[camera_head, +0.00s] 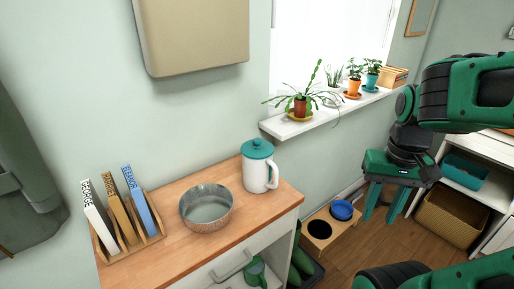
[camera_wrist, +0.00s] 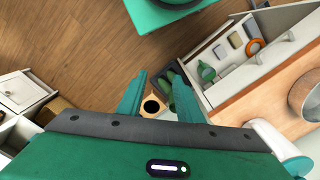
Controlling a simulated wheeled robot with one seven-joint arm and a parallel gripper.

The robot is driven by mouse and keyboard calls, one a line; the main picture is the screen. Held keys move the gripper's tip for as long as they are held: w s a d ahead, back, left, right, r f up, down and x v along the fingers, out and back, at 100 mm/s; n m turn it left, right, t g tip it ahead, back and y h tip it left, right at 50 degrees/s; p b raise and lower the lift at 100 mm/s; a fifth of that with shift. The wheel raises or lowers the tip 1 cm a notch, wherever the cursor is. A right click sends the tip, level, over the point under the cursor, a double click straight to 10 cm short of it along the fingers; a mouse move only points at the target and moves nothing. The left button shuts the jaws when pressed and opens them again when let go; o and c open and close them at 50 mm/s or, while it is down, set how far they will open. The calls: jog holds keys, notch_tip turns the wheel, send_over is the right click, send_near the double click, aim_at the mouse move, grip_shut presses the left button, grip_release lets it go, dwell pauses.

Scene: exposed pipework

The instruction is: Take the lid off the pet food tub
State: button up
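The pet food tub looks to be the white container (camera_head: 258,178) with a side handle, upright near the right end of the wooden counter. Its teal lid (camera_head: 258,149) with a small knob sits on top. Part of the white tub (camera_wrist: 268,134) also shows at the lower right of the wrist view, partly hidden by my gripper body. My gripper (camera_head: 384,212) hangs to the right of the counter, well apart from the tub, fingers pointing down. In the wrist view its two fingers (camera_wrist: 158,90) are spread with nothing between them.
A metal bowl (camera_head: 207,208) stands left of the tub, and a wooden rack (camera_head: 132,242) with several upright books is further left. Potted plants line the windowsill (camera_head: 322,118) behind. A wooden feeder stand (camera_head: 327,240) with a blue bowl (camera_head: 342,210) is on the floor.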

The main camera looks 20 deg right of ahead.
jog(key=o, duration=0.5)
jog(key=shift+s+r, duration=0.15)
jog(key=shift+r, duration=0.2)
jog(key=o, duration=1)
jog(key=w+a+r+n, duration=0.3)
jog(key=w, duration=0.3)
jog(key=shift+r+t, duration=0.25)
jog(key=shift+t, duration=0.15)
jog(key=n+t+y, duration=0.2)
jog(key=n, duration=0.9)
send_near(258, 139)
jog(key=f, duration=0.3)
jog(key=shift+w+a+f+n, duration=0.15)
jog(key=shift+w+f+n, duration=0.05)
jog(key=shift+f+n, duration=0.15)
jog(key=shift+w+x, duration=0.2)
jog(key=shift+x, duration=2.7)
